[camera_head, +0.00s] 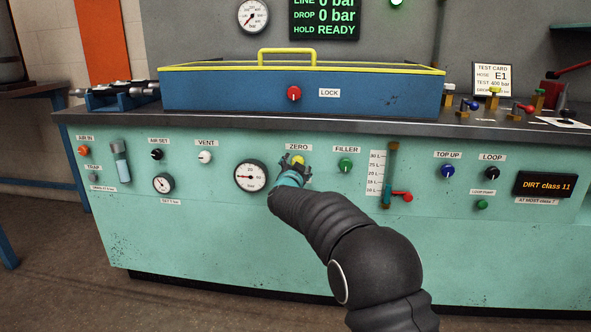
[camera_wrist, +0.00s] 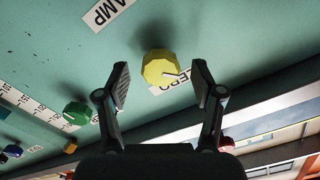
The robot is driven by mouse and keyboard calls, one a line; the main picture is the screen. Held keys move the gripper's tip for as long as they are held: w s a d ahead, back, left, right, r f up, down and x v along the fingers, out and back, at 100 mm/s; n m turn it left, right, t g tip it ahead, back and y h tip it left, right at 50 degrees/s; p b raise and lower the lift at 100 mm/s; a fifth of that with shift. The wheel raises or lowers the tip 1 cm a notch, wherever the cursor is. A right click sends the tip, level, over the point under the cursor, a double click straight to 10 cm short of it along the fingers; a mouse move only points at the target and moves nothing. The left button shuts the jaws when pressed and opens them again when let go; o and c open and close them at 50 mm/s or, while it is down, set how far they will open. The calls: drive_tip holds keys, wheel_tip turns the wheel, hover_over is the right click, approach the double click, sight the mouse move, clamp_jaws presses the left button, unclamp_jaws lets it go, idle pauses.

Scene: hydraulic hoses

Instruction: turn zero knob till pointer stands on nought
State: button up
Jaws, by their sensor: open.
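The yellow zero knob (camera_head: 298,160) sits on the green panel under its ZERO label, partly hidden by my gripper (camera_head: 294,168). In the wrist view the knob (camera_wrist: 159,67) lies between and slightly beyond the tips of my open gripper (camera_wrist: 160,82), with a gap on both sides. A dark mark line shows on its face. The round white gauge (camera_head: 251,177) is left of the knob. Its red pointer lies roughly level, towards the left; the small figures around it are too blurred to tell whether it stands on nought.
The vent knob (camera_head: 205,157) is further left. The bench top (camera_head: 215,123) overhangs above the panel. A blue box (camera_head: 230,92) stands on it.

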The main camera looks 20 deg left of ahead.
drive_tip(key=v, duration=1.2)
